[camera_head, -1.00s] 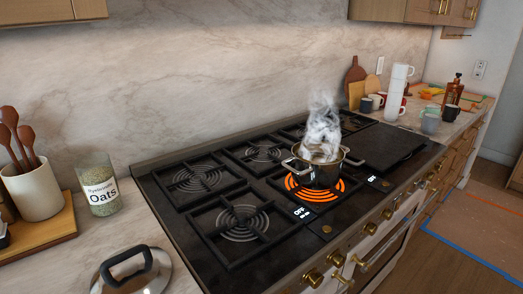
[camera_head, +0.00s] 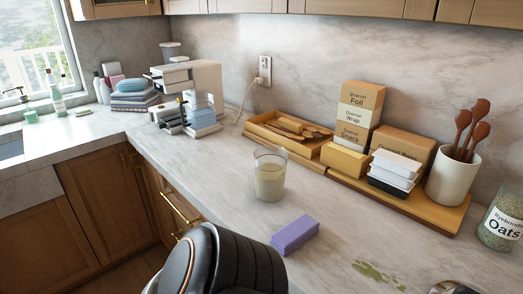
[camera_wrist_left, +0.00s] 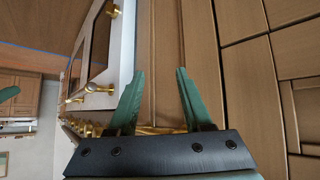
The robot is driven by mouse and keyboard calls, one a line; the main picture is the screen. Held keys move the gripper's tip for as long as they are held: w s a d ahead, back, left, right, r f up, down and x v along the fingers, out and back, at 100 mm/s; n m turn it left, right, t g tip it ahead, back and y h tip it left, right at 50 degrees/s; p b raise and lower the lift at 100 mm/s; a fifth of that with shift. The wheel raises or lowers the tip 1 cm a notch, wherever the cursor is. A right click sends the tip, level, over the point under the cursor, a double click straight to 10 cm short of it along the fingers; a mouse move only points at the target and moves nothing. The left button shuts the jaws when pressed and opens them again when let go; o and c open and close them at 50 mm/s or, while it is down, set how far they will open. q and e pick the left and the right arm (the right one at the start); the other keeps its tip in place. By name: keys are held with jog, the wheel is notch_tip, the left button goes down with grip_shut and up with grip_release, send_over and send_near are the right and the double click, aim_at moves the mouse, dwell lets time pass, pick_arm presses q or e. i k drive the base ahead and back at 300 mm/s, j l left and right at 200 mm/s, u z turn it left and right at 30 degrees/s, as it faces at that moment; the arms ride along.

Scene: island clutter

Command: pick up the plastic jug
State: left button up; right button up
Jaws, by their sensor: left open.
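A clear, straight-sided vessel (camera_head: 269,174) with pale beige contents stands upright on the marble counter in the head view. It may be the plastic jug, but no handle shows clearly. My left gripper (camera_wrist_left: 159,76) is open in the left wrist view, with nothing between its green fingers. It is in front of wooden cabinet fronts, away from the vessel, and does not show in the head view.
A purple sponge-like block (camera_head: 295,234) and a green spill (camera_head: 378,275) lie near the vessel. Behind are a wooden tray (camera_head: 262,135), stacked boxes (camera_head: 357,112), a utensil crock (camera_head: 452,178) and an oats jar (camera_head: 502,218). Bare counter lies left of the vessel.

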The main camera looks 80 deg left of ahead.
aim_at(269, 174)
jog(key=u, duration=2.45)
jog(key=z, duration=3.05)
jog(key=u, duration=2.9)
